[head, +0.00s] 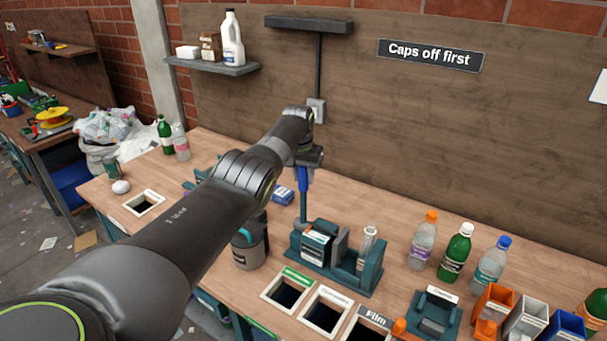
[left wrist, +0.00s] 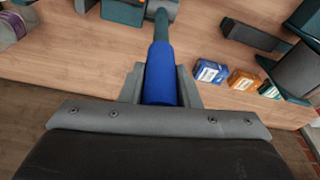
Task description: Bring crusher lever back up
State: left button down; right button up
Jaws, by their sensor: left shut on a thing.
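The crusher lever is a teal rod (head: 303,208) with a blue grip (head: 302,180). In the head view it stands roughly upright behind the teal crusher frame (head: 368,277). My left gripper (head: 303,168) comes down on the grip from above and is shut on it. In the left wrist view the blue grip (left wrist: 161,75) lies between the two grey fingers (left wrist: 160,90), and the teal rod (left wrist: 161,25) runs on to a grey hub at the top edge. My arm hides part of the crusher area in the head view. My right gripper is out of view.
A grey canister (head: 249,247) stands left of the crusher. Small blue (left wrist: 209,72) and orange (left wrist: 242,79) boxes lie near the lever. Capped bottles (head: 455,252) stand at the right. Framed openings (head: 325,312) lie in front. A wall shelf (head: 212,66) hangs behind.

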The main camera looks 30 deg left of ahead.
pick_arm(q)
jog(key=shift+r, duration=0.15)
jog(key=c, duration=1.4)
grip_release()
jog(key=shift+w, duration=0.1)
jog(key=shift+c, duration=0.2)
jog(key=shift+o, duration=1.4)
jog(key=shift+w, duration=0.1)
jog(key=shift+o, duration=0.3)
jog(key=shift+w+f, duration=0.1)
jog(key=shift+f, duration=0.1)
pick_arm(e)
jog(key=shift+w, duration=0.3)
